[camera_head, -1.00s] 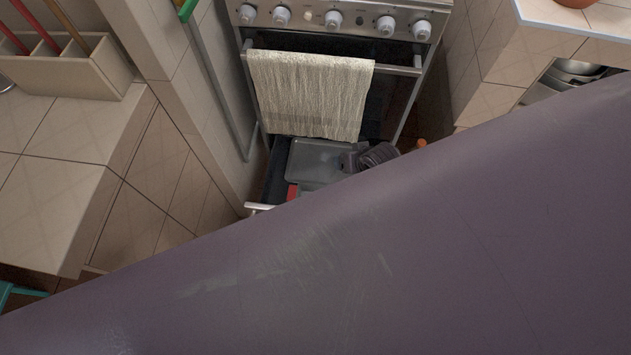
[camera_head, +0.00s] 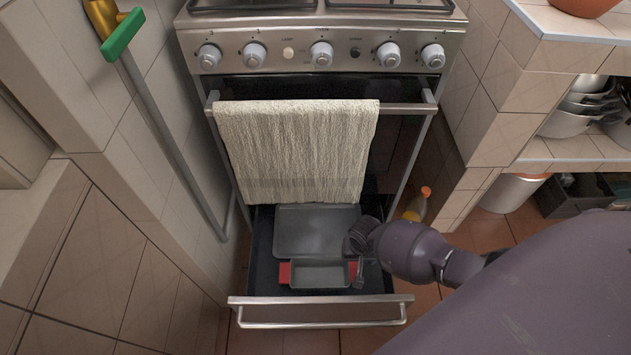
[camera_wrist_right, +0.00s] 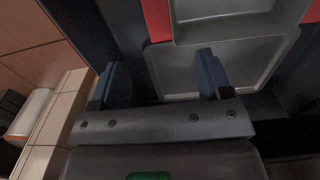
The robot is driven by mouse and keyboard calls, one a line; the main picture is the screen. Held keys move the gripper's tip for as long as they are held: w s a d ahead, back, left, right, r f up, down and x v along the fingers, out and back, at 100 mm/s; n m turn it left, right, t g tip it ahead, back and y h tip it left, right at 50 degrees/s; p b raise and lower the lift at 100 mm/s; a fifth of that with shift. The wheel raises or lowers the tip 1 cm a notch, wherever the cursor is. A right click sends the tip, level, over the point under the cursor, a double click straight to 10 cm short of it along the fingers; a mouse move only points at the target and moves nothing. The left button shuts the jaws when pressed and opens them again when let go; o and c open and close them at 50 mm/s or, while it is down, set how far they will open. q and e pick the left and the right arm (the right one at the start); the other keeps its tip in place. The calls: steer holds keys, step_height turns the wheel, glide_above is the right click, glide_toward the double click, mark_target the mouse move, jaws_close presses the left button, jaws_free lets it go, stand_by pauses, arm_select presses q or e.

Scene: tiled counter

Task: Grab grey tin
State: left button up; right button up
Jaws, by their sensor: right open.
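A large shallow grey tin (camera_head: 317,228) lies at the back of the open drawer under the oven; it also shows in the right wrist view (camera_wrist_right: 262,68). A smaller grey tin with red ends (camera_head: 320,275) lies in front of it; part shows at the top of the wrist view (camera_wrist_right: 215,8). My right gripper (camera_wrist_right: 160,78) is open and empty at the drawer's right side. In the wrist view, one finger overlaps the large tin and the other appears outside its edge; their height above it is unclear. My left gripper is not in view.
The drawer front (camera_head: 318,312) sticks out toward me. A towel (camera_head: 295,150) hangs from the oven handle above the drawer. An orange-capped bottle (camera_head: 416,206) stands right of the drawer. A tiled wall with a slanting pole (camera_head: 172,140) is on the left.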

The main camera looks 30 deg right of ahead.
steer(key=b, duration=0.3)
glide_above(354, 270)
steer(key=f, duration=0.5)
steer(key=shift+s, duration=0.25)
steer(key=shift+w+f, duration=0.15)
steer(key=shift+f, duration=0.3)
step_height(354, 270, down, 4)
steer(key=shift+f+b, duration=0.1)
steer(key=shift+b, duration=1.1)
steer(key=shift+f+b, duration=0.3)
steer(key=shift+f, duration=0.1)
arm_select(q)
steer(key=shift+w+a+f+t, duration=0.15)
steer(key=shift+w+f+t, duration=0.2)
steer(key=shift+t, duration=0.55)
arm_select(e)
steer(key=shift+w, duration=0.15)
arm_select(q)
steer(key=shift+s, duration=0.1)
arm_select(e)
steer(key=shift+r, duration=0.1)
steer(key=c, duration=1.3)
steer(key=shift+o, duration=0.2)
steer(key=shift+r, duration=0.1)
